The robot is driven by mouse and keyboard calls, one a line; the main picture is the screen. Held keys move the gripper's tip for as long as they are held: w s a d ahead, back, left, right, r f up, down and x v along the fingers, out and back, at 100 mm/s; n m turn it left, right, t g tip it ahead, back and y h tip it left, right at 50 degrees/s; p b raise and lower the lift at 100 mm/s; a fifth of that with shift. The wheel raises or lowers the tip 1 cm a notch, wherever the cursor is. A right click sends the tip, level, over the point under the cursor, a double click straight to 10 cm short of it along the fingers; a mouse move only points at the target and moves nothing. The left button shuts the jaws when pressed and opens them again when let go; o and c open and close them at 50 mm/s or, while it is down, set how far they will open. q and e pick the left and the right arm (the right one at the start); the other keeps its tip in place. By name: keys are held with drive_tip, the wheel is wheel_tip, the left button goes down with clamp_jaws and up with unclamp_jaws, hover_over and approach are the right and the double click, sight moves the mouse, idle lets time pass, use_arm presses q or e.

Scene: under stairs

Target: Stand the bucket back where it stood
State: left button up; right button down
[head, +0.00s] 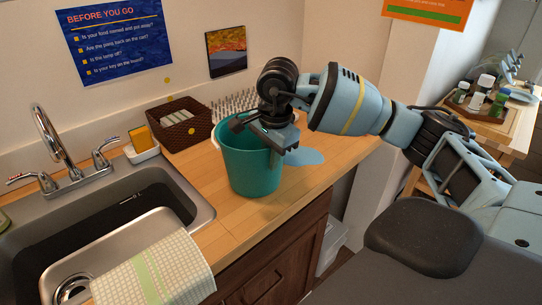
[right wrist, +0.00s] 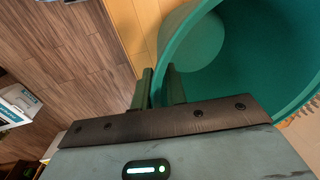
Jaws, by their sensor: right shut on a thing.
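A teal bucket (head: 249,168) is upright at the wooden counter's front part, just right of the sink. I cannot tell whether its base touches the wood or hangs slightly above it. My right gripper (head: 277,138) reaches in from the right and is shut on the bucket's right rim. In the right wrist view the fingers (right wrist: 167,88) pinch the wall of the bucket (right wrist: 216,60), whose inside looks empty where it shows. A flat light-blue patch (head: 305,157) lies on the counter right of the bucket. My left gripper is not in view.
The steel sink (head: 193,199) with a draped towel (head: 155,272) is at the left. A brown basket (head: 181,130), a spiky rack (head: 236,104) and a sponge holder (head: 142,154) stand behind. The counter (head: 345,147) has bare wood at the right.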

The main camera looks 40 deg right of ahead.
drive_tip(key=shift+f, duration=0.1)
drive_tip(key=c, duration=1.4)
unclamp_jaws()
drive_tip(key=shift+c, duration=0.2)
wheel_tip(320, 180, up, 12)
drive_tip(key=s, duration=0.1)
drive_tip(key=shift+s, duration=0.2)
